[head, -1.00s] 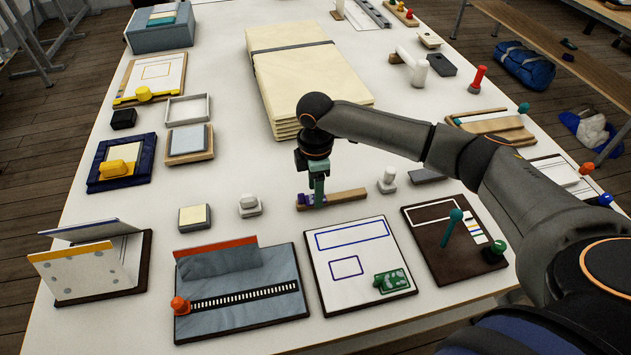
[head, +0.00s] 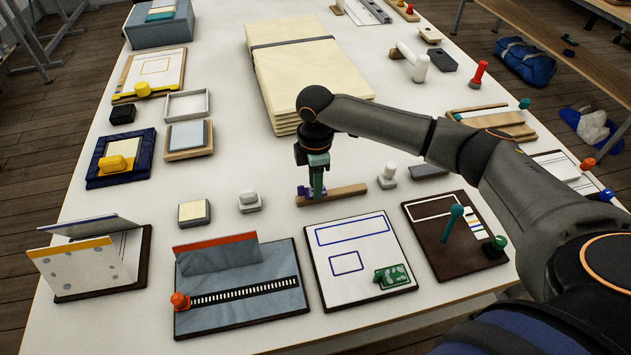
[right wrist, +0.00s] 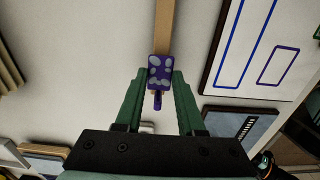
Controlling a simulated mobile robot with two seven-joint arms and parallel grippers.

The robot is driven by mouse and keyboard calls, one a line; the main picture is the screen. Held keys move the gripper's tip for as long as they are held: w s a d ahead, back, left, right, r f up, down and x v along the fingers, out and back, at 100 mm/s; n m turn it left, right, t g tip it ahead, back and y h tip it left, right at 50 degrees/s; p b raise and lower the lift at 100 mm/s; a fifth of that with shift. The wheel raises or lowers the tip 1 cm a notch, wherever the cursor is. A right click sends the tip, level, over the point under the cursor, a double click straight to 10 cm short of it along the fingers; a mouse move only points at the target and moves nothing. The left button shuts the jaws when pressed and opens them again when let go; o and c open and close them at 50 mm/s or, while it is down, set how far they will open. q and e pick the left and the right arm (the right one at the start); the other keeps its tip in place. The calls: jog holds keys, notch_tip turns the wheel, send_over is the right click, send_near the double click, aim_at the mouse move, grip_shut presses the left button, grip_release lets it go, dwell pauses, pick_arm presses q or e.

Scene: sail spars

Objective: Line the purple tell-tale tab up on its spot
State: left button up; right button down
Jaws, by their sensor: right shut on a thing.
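The purple tell-tale tab (right wrist: 160,73), with pale grey patches and a thin purple stem, is between the green fingers of my right gripper (right wrist: 162,82). In the head view my right gripper (head: 317,195) points down, and a bit of the purple tab (head: 304,191) shows at its left. The tab is over the near end of a wooden strip (right wrist: 164,28), roughly in line with it. The strip also shows in the head view (head: 348,190). I cannot tell whether the tab touches it. The fingers hide part of the tab in the head view. My left gripper is not in view.
A white board with blue outlines (head: 352,235) bears a green patterned piece (head: 393,277). A grey-blue board (head: 240,290) and a dark brown board (head: 432,250) flank it. White-knobbed blocks stand left (head: 249,201) and right (head: 388,176) of the strip. Folded cream cloth (head: 305,75) lies behind.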

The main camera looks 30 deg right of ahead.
jog(key=shift+r+p, duration=0.75)
jog(key=shift+r, duration=1.3)
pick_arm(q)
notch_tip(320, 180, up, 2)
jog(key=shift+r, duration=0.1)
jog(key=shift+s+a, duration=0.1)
pick_arm(e)
jog(key=shift+s+f, duration=0.1)
jog(key=shift+s, duration=0.05)
